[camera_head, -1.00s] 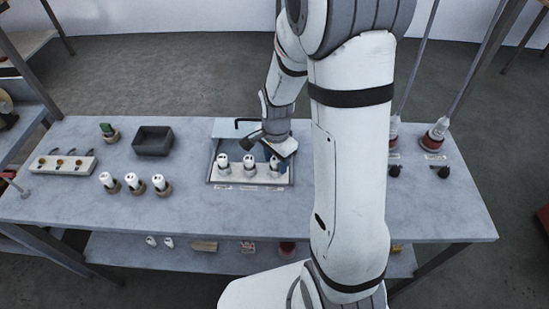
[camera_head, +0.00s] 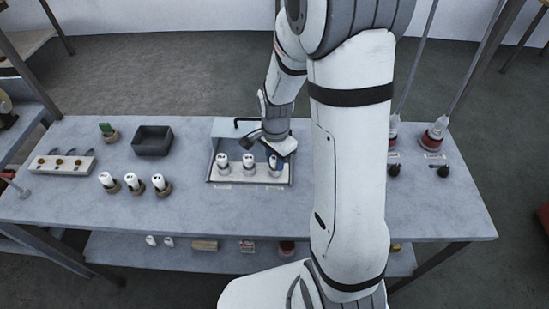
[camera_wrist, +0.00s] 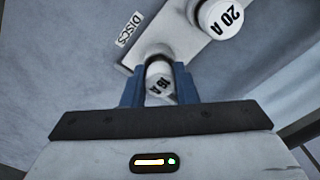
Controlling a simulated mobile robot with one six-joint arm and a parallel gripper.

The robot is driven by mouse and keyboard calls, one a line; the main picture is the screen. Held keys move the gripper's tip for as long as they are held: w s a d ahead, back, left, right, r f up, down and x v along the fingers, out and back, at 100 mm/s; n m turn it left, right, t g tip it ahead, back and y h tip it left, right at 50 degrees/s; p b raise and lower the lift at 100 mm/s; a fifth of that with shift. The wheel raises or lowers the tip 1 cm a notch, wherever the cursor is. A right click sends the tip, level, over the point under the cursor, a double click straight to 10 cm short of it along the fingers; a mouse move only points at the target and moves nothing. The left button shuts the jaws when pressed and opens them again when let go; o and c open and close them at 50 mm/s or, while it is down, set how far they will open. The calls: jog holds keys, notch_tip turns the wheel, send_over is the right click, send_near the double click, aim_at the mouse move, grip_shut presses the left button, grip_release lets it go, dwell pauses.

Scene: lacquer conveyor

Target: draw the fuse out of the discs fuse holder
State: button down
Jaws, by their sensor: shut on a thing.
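A white fuse marked 16 A (camera_wrist: 160,82) stands at the holder position labelled DISCS (camera_wrist: 129,28) in the wrist view. My gripper (camera_wrist: 158,80) has its blue fingers on both sides of this fuse and is shut on it. In the head view my gripper (camera_head: 276,161) is at the right end of the fuse holder strip (camera_head: 232,178). The fuse's lower end is hidden, so I cannot tell how deep it sits.
A fuse marked 20 A (camera_wrist: 221,18) stands close beside my gripper. Three loose white fuses (camera_head: 133,182) stand in round bases to the left. A dark open box (camera_head: 153,141) lies behind them. Bottles (camera_head: 434,134) stand at the right. The front of the bench is clear.

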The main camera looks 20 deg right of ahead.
jog(key=shift+r+p, duration=2.05)
jog(key=shift+r, duration=0.95)
jog(key=shift+r+p, duration=1.05)
jog(key=shift+r, duration=0.45)
jog(key=shift+f, duration=0.1)
